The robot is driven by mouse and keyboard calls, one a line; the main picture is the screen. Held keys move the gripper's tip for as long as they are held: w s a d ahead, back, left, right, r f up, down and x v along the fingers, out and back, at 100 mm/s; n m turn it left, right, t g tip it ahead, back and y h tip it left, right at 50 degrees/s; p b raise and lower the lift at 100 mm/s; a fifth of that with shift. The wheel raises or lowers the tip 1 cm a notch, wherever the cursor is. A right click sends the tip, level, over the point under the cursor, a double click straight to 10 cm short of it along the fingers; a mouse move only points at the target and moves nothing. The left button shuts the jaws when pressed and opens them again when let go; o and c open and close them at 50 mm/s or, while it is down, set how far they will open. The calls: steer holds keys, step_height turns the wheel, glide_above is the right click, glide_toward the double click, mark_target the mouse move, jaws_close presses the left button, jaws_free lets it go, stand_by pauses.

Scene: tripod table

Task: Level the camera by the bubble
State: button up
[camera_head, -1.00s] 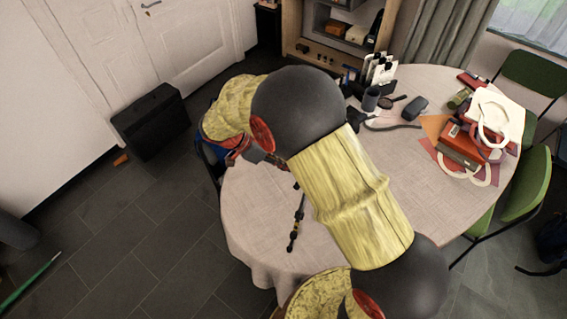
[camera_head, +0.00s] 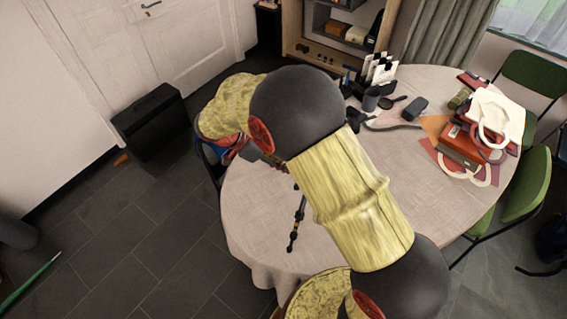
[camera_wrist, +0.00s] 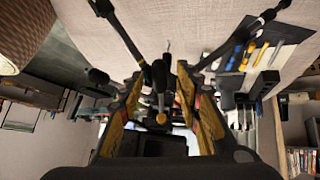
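The tripod stands on the round table (camera_head: 255,225), mostly hidden behind my arm in the head view. One black leg (camera_head: 297,222) shows in front of the arm. In the wrist view, its dark legs (camera_wrist: 122,32) spread across the pale tabletop. The tripod's dark head with a small knob (camera_wrist: 160,96) lies between my gripper's (camera_wrist: 161,78) two yellow-and-black fingers. The fingers are apart, one on each side; I cannot tell whether they touch it. A dark block (camera_wrist: 163,143) below may be the camera. I cannot make out the bubble.
A stand with white cards (camera_head: 380,70), a dark cup (camera_head: 370,98) and a dark case (camera_head: 415,106) sit at the table's back. Bags and books (camera_head: 465,145) fill its right side. Green chairs (camera_head: 528,185) stand at right, a black box (camera_head: 150,120) at left.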

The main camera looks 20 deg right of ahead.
steer(key=v, duration=1)
steer(key=shift+a+r, duration=0.25)
steer(key=s+a+f+n+y, duration=0.2)
steer(key=s+f+n, duration=0.2)
steer(key=n, duration=0.7)
steer(key=s+d+r+n+y, duration=0.1)
steer(key=s+r+n+y, duration=0.2)
steer(key=s+r+n, duration=0.15)
steer(key=s+d+r+n+t+y, duration=0.1)
steer(key=s+d+r+t+y, duration=0.2)
steer(key=s+d+r+t, duration=0.3)
steer(key=s+d+r, duration=0.4)
steer(key=s+r, duration=0.3)
steer(key=s, duration=0.2)
steer(key=shift+r+t, duration=0.35)
steer(key=shift+t, duration=0.05)
steer(key=shift+n, duration=0.25)
